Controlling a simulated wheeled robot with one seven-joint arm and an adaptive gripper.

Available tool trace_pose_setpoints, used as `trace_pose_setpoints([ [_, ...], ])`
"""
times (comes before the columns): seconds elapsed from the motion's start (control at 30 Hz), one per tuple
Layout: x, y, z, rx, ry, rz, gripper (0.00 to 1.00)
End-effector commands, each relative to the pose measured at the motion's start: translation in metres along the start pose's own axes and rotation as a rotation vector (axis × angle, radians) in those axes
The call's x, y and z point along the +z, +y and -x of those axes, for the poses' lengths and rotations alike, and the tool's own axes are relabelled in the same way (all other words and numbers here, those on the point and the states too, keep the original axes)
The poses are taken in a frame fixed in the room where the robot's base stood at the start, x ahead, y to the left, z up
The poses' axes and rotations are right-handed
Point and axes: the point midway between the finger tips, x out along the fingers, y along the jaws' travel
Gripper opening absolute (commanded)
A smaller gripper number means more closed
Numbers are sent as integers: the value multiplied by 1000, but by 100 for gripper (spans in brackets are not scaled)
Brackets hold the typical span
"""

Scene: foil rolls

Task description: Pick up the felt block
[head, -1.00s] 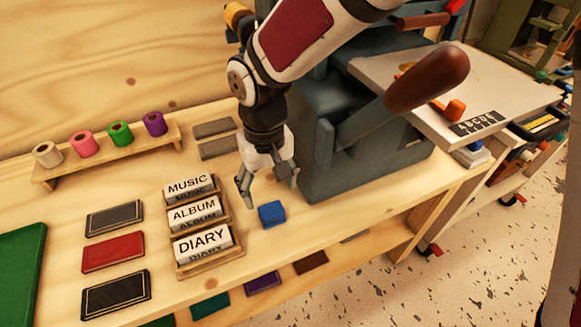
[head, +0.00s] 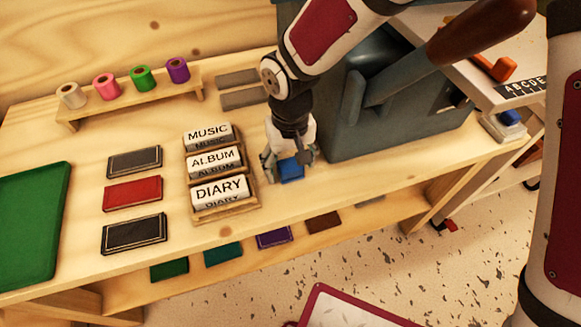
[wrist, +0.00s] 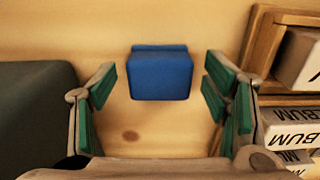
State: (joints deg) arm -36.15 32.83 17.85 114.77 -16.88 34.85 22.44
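The felt block is a small blue block (head: 291,170) on the wooden bench top, just right of the label rack in the head view. In the wrist view the blue block (wrist: 161,75) sits centred ahead of the gap between my fingers. My gripper (head: 288,170) is low over the bench at the block. In the wrist view my gripper (wrist: 163,95) is open, with its green-padded fingers spread on either side and clear space between each finger and the block. Nothing is held.
A wooden rack (head: 226,212) with MUSIC, ALBUM and DIARY labels stands close left of my gripper. The blue-grey press (head: 400,120) stands close right. Foil rolls (head: 142,77) sit on a shelf at the back left. Dark and red books (head: 132,193) lie left.

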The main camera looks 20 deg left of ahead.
Motion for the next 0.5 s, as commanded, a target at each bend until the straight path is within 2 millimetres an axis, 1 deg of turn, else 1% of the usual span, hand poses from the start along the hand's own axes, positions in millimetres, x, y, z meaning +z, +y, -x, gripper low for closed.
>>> trace_pose_setpoints([
  [0.03, 0, 0, 0, 0, 0, 0, 60],
  [0.07, 0, 0, 0, 0, 0, 0, 53],
  [0.1, 0, 0, 0, 0, 0, 0, 44],
  [0.17, 0, 0, 0, 0, 0, 0, 31],
  [0.2, 0, 0, 0, 0, 0, 0, 22],
  [0.23, 0, 0, 0, 0, 0, 0, 18],
  [0.5, 0, 0, 1, 0, 0, 0, 17],
])
